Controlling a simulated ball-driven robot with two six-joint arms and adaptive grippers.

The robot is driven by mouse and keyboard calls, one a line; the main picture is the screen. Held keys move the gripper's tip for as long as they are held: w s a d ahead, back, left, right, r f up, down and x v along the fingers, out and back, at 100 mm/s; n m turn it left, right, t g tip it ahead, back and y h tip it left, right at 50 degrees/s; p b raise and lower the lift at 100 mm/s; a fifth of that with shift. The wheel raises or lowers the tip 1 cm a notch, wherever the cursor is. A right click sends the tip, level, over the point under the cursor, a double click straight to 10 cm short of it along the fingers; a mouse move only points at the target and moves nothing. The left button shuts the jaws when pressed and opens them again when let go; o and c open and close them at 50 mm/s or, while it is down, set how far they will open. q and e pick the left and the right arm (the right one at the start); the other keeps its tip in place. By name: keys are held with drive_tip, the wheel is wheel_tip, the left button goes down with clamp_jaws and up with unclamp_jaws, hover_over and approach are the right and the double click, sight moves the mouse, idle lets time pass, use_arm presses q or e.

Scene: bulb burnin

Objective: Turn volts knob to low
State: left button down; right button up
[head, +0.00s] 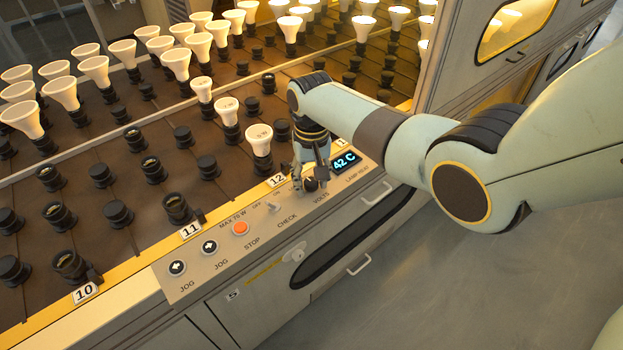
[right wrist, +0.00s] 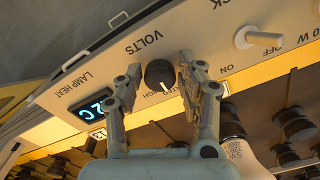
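The volts knob (right wrist: 160,74) is a black round knob with a white pointer line, beside the VOLTS label on the grey control panel (head: 222,262). In the right wrist view its pointer is toward the bottom of the picture, near small lettering that partly reads HIGH. My right gripper (right wrist: 158,72) has its fingers on either side of the knob, with gaps visible, so it is open around it. In the head view the right gripper (head: 311,178) points down at the panel and largely hides the knob. My left gripper is not in view.
A lit display (head: 346,161) reading 42 C is right of the knob. A toggle switch (head: 272,206), an orange stop button (head: 240,228) and two black jog buttons are to its left. Bulbs (head: 259,139) and sockets stand behind. A handle (head: 359,265) is below.

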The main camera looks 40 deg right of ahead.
clamp_jaws()
drive_tip(key=shift+r+n, duration=0.1)
drive_tip(key=shift+n, duration=0.2)
drive_tip(key=n+p, duration=0.2)
drive_tip(key=shift+n, duration=0.3)
drive_tip(key=shift+d+n+p, duration=0.15)
drive_tip(key=shift+n+p, duration=0.7)
drive_tip(key=shift+n, duration=1.55)
drive_tip(key=shift+o, duration=2.2)
unclamp_jaws()
